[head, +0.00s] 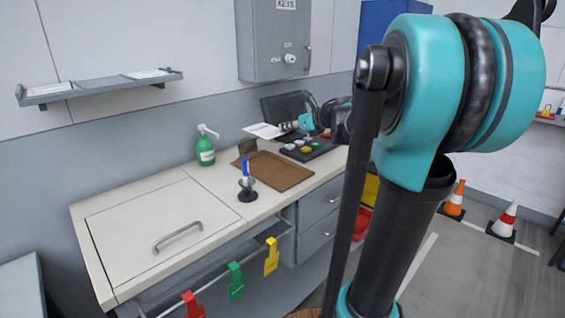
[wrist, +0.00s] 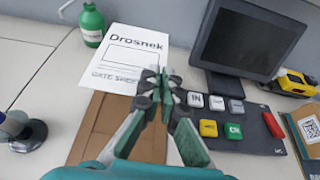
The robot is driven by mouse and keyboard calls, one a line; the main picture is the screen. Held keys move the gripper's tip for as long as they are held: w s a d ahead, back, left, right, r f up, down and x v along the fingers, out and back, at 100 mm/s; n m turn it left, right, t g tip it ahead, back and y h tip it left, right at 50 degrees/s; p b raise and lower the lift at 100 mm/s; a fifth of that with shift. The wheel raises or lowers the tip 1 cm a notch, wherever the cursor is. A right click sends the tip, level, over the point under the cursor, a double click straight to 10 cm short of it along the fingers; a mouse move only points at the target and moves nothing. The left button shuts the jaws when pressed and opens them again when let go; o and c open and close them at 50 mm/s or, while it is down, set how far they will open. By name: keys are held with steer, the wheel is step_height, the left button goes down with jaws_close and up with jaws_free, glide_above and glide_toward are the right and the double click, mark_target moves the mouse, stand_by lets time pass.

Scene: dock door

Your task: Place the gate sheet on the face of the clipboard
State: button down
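The gate sheet, a white page printed "Drosnek" (wrist: 125,55), is at the tips of my gripper (wrist: 158,82). The fingertips are closed together on its lower right corner. In the head view the sheet (head: 263,131) sticks out to the left of my gripper (head: 300,123), apparently above the counter. The clipboard, a brown board (head: 283,172), lies flat on the counter, nearer the head camera than the sheet. In the wrist view the clipboard (wrist: 93,140) shows below the sheet, which hides its far end; my fingers cover part of it.
A black keypad (wrist: 250,125) with coloured keys and a monitor (wrist: 242,40) stand right of the clipboard. A green bottle (head: 205,148) stands behind left. A black-based stand (head: 247,190) is close to the clipboard's left side. The counter's left part is clear.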

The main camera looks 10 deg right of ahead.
mark_target(286, 167)
step_height(286, 167, down, 13)
steer(key=shift+f, duration=0.15)
stand_by(0.4)
steer(key=shift+f, duration=0.1)
steer(key=c, duration=1.7)
jaws_free()
